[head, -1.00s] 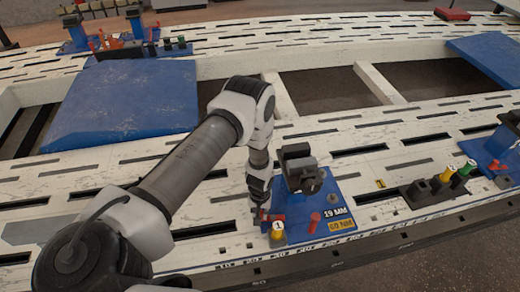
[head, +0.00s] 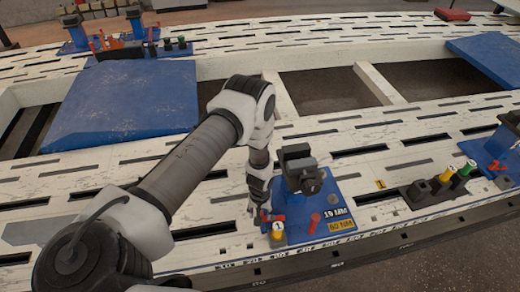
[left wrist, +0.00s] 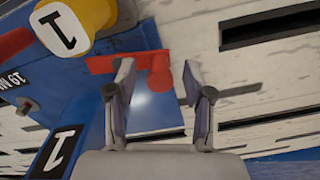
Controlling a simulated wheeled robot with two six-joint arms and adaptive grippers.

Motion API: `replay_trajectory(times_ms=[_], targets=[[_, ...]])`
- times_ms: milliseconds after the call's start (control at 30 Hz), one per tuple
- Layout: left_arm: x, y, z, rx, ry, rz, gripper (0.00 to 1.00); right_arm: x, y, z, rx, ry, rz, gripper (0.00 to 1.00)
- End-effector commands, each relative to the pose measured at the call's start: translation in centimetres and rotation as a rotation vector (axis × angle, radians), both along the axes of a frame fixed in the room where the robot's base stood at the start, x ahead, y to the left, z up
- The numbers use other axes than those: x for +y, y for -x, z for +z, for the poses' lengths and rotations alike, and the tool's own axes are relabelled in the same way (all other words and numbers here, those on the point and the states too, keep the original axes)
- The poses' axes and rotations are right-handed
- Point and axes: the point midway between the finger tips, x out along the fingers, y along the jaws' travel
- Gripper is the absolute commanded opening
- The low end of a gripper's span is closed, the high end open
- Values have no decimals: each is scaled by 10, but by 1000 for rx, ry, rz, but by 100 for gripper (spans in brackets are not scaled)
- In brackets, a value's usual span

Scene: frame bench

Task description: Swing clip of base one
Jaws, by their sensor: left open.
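Base one is a blue plate (head: 345,204) with a dark clamp block (head: 298,165), a yellow knob marked 1 (head: 277,233) and a red peg (head: 314,223). Its red clip (head: 270,217) lies by the knob at the plate's left edge, partly hidden by my left gripper (head: 257,208). In the left wrist view, the red clip (left wrist: 158,78) shows a flat bar and a rounded stub. My left gripper (left wrist: 157,82) is open, with the stub between its fingertips; I cannot tell whether they touch. The yellow knob (left wrist: 78,18) is at upper left. My right gripper is not in view.
A dark holder (head: 428,192) with yellow and green knobs stands right of base one. Another blue base (head: 490,150) is at the far right. The slotted white bench (head: 100,215) is clear left of my arm. A large blue plate (head: 125,105) lies behind.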

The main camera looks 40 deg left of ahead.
Motion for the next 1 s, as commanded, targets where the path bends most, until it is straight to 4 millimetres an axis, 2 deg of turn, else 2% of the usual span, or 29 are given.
replay_trajectory(times_ms=[167,400,533,700,1000], targets=[[0,-1,22,-1,0,-2,52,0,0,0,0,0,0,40],[0,-1,79,-3,2,0,52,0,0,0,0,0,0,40],[0,-1,104,-2,1,1,52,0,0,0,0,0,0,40],[0,0,115,0,0,0,52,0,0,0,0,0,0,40],[0,0,115,1,1,0,52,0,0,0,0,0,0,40]])
